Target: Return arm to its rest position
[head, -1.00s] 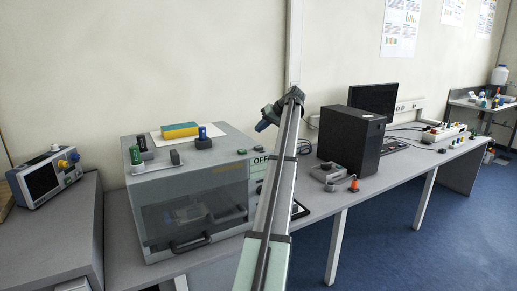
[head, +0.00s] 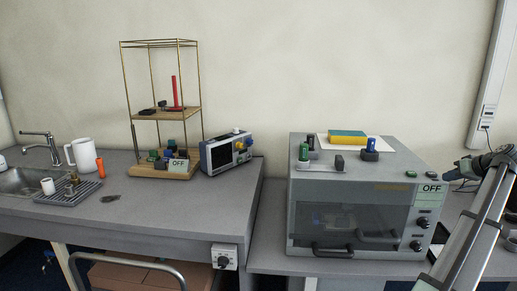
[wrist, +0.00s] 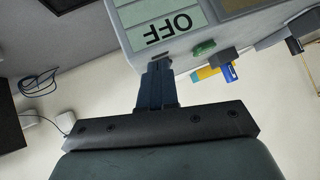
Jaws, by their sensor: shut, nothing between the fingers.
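My arm stands at the right edge of the head view, its upper end beside the grey test box (head: 300,205). My gripper (head: 461,168) is at that end, pointing left toward the box's right side. In the wrist view my gripper (wrist: 157,72) shows its two dark fingers together, with nothing between them. The box's OFF label (wrist: 172,27) is just beyond the fingertips in that view, upside down. I cannot tell how far the fingertips are from the box.
A measuring device (head: 226,152), a wooden rack (head: 166,115) and a sink (head: 20,180) stand on the left bench. A gap separates the two benches.

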